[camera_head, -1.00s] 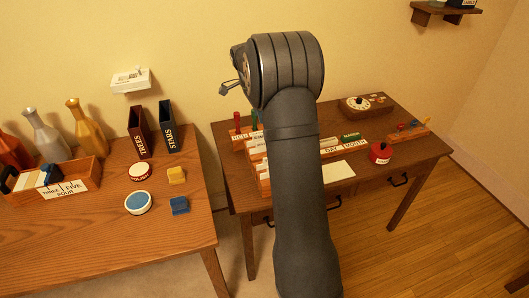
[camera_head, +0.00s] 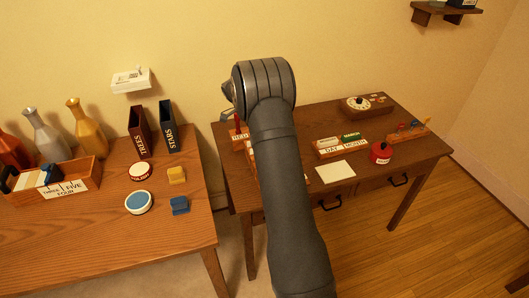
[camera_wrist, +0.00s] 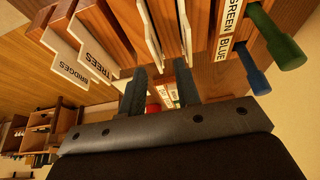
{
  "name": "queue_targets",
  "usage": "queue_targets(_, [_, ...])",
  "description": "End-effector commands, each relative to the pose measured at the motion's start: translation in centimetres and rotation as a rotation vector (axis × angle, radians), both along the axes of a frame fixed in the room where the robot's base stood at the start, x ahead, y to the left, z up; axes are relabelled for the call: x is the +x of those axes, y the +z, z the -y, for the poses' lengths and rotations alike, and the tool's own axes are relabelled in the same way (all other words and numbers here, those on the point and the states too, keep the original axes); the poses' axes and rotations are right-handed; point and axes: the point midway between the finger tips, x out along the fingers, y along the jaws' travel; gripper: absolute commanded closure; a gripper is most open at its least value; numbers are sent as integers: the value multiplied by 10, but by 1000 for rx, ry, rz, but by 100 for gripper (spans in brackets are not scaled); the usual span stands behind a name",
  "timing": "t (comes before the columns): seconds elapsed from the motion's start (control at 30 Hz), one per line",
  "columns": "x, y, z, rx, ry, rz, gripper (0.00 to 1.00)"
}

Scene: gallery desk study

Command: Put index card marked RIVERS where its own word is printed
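My gripper (camera_wrist: 160,98) shows in the wrist view with its two dark fingers apart and nothing seen held between them. Just beyond it is a wooden card sorter (camera_wrist: 112,20) with white tabbed dividers. One divider reads BRIDGES (camera_wrist: 74,66) and another reads TREES (camera_wrist: 98,66); other dividers are edge-on and their words cannot be read. I cannot read the word RIVERS on anything in either view. In the head view my arm hides the gripper and most of the sorter.
Beside the sorter is a rack labelled GREEN and BLUE (camera_wrist: 228,32), with a green peg (camera_wrist: 277,40) and a blue peg (camera_wrist: 252,70). On the dark desk are a calendar block (camera_head: 340,147), a white sheet (camera_head: 335,171) and a red pot (camera_head: 381,152). The left table holds a wooden card box (camera_head: 88,169).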

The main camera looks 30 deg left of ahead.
Motion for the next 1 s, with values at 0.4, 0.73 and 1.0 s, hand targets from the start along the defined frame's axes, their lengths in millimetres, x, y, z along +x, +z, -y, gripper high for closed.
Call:
queue_targets(0.4, [6, -42, 15, -1, -2, -1, 70])
queue_targets(0.73, [9, -50, 17, 1, -1, 1, 74])
queue_targets(1.0, [9, -50, 17, 0, -1, 2, 100])
